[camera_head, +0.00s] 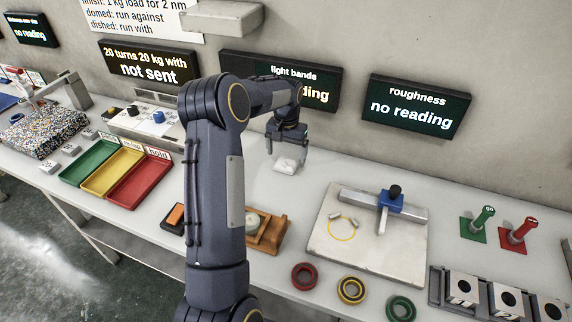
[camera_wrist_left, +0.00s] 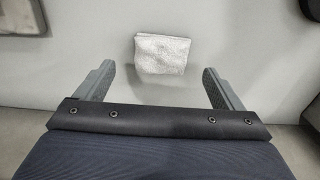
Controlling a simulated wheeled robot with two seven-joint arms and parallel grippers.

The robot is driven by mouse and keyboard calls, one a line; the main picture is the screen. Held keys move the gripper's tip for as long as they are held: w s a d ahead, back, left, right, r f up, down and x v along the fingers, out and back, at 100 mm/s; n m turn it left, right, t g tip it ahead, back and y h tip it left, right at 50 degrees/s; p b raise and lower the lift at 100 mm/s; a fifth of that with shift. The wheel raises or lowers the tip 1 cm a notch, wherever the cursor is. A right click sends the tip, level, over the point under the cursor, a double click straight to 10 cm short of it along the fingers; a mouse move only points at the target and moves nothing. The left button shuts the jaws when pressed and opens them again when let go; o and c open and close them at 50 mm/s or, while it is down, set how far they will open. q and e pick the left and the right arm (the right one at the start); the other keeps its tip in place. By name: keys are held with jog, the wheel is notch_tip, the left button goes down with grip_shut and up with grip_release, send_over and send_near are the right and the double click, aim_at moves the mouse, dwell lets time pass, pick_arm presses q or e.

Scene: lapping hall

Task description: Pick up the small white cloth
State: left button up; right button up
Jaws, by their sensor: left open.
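The small white cloth (camera_head: 286,165) lies folded on the grey-white bench, near its back edge by the wall. In the left wrist view the cloth (camera_wrist_left: 162,54) is a whitish rectangle just beyond the fingertips, roughly midway between them. My left gripper (camera_head: 288,146) points down above the cloth in the head view. It also shows in the left wrist view (camera_wrist_left: 162,78) with its two fingers wide apart and nothing between them. I cannot tell the exact height of the fingertips over the cloth. My right gripper is in neither view.
A wooden block piece (camera_head: 268,238) stands partly behind my left arm. A pale plate (camera_head: 322,252) with a blue-clamped bar is to the right. Green, yellow and red trays (camera_head: 135,188) are at left. The wall with dark displays (camera_head: 417,106) rises close behind the cloth.

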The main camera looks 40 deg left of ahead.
aim_at(286, 162)
pick_arm(q)
notch_tip(286, 162, down, 3)
jog(key=shift+s+f, duration=0.1)
jog(key=shift+f, duration=0.05)
jog(key=c, duration=1.1)
jog(key=shift+o, duration=0.2)
jog(key=shift+r, duration=0.45)
notch_tip(286, 162, up, 2)
jog(key=shift+r, duration=0.1)
jog(key=s+a+r+b, duration=0.1)
jog(key=s+a+r, duration=0.9)
